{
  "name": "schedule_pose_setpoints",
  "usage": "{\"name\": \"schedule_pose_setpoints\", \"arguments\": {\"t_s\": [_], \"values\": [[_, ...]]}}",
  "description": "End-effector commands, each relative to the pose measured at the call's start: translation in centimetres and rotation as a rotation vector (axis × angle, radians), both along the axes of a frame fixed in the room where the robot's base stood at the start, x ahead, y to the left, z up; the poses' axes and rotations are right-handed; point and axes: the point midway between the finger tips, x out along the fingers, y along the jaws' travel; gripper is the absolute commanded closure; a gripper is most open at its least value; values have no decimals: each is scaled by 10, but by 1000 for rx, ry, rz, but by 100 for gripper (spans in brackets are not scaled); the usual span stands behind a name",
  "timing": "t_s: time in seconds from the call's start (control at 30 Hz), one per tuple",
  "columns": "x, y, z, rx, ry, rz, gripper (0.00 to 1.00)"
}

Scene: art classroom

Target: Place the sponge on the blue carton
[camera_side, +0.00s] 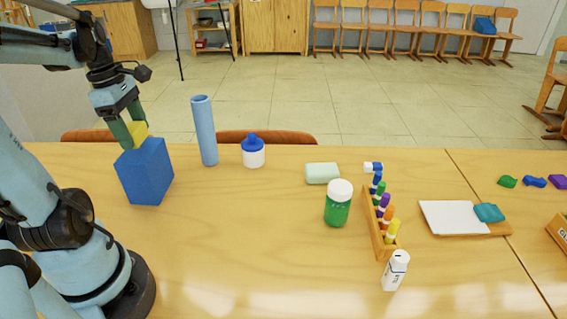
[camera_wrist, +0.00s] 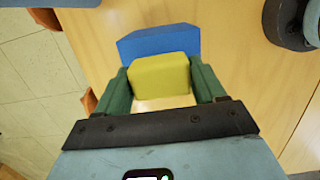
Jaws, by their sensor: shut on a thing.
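The yellow sponge (camera_side: 138,131) is between the green fingers of my gripper (camera_side: 128,134), which is shut on it. The sponge also shows in the wrist view (camera_wrist: 160,76), with a finger on each side of it. The blue carton (camera_side: 146,175) stands upright on the table at the left. The sponge is at the carton's top; I cannot tell for certain whether it touches. In the wrist view the blue carton (camera_wrist: 158,42) shows just beyond the sponge, partly hidden by it.
A tall blue tube (camera_side: 204,131) stands right of the carton, then a blue-capped white pot (camera_side: 253,153). A pale green block (camera_side: 322,173), a green jar (camera_side: 337,207) and a marker rack (camera_side: 377,228) stand farther right. The front middle of the table (camera_side: 240,250) is clear.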

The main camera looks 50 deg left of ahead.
Motion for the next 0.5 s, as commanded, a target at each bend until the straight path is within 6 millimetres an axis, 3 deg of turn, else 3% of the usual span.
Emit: {"name": "schedule_pose_setpoints", "arguments": {"t_s": [0.2, 0.5], "values": [[0, 0, -19, 0, 0, 0, 59], [0, 0, -20, 0, 0, 0, 59]]}}
